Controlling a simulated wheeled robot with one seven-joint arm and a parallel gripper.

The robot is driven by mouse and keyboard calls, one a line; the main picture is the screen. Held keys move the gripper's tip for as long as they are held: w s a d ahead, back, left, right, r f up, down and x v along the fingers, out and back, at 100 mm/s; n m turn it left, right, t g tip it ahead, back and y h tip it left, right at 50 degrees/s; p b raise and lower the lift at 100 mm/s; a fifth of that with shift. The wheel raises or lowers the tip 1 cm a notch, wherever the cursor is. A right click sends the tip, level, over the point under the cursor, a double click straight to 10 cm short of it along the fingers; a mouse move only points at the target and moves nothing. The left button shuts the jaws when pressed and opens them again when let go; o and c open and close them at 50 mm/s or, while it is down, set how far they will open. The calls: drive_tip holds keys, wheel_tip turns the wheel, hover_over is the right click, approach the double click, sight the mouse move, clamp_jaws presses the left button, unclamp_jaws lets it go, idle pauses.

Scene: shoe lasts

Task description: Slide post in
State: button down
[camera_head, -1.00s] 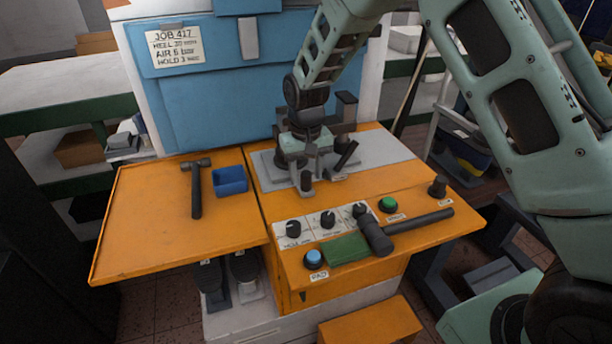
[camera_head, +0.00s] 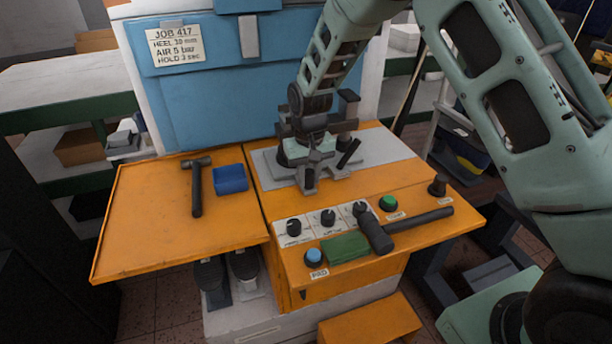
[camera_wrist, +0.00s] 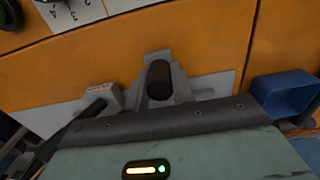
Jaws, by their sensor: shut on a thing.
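My gripper (camera_head: 309,180) is low over the grey plate (camera_head: 385,150) on the right half of the orange bench, pointing down. In the wrist view the dark, round-topped post (camera_wrist: 158,80) stands between grey parts, in front of my gripper's dark edge. My gripper is shut on the post. The post is mostly hidden behind my gripper in the head view, and its lower end and seat cannot be made out. A dark lever (camera_head: 348,152) leans just to the right of my gripper.
A hammer (camera_head: 196,185) and a blue bin (camera_head: 230,179) lie on the left leaf. In front are dark knobs (camera_head: 328,217), a green button (camera_head: 388,203), a green pad (camera_head: 345,247), a blue button (camera_head: 313,256) and a black-handled tool (camera_head: 375,232). The blue machine panel (camera_head: 230,100) rises behind.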

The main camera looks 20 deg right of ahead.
drive_tip(key=d, duration=1.7)
drive_tip(key=shift+w+d+r, duration=0.1)
drive_tip(key=shift+d, duration=0.4)
drive_tip(key=c, duration=1.2)
unclamp_jaws()
